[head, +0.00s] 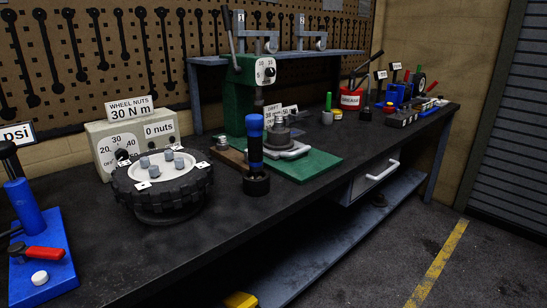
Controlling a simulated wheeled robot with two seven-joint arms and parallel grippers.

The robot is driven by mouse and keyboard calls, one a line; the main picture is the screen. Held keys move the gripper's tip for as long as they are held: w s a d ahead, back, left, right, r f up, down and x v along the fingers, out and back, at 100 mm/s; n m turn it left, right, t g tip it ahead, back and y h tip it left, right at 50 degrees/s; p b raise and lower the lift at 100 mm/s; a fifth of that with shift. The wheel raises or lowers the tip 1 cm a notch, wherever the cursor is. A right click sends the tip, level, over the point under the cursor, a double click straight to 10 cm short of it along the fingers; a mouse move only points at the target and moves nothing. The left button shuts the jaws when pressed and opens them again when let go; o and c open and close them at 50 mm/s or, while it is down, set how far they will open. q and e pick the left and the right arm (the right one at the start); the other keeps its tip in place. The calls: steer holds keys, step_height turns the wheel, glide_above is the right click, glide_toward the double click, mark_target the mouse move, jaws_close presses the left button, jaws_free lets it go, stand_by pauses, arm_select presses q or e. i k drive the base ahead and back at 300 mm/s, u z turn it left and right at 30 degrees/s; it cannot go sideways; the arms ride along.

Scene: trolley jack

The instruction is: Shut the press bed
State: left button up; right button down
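A green press (245,95) stands on the bench at the centre, with a small white dial on its head and a dark ram pointing down. Its green base plate (318,166) lies on the bench. On it is a bed with a pale, rounded front handle (294,152), carrying a dark stepped metal part (279,133). The bed appears to stick out toward the front of the plate, but I cannot tell how far. A blue and black upright tool (255,155) stands in front and hides part of the base. Neither of my grippers shows.
A black wheel with nuts (165,190) and a torque box (108,145) stand to the left. A blue pump base (45,250) is at far left. A bench drawer with a white handle (382,171) is below right. Red and blue items crowd the far right end.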

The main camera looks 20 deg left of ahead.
mark_target(277, 145)
steer(key=u, duration=1)
steer(key=i, duration=0.45)
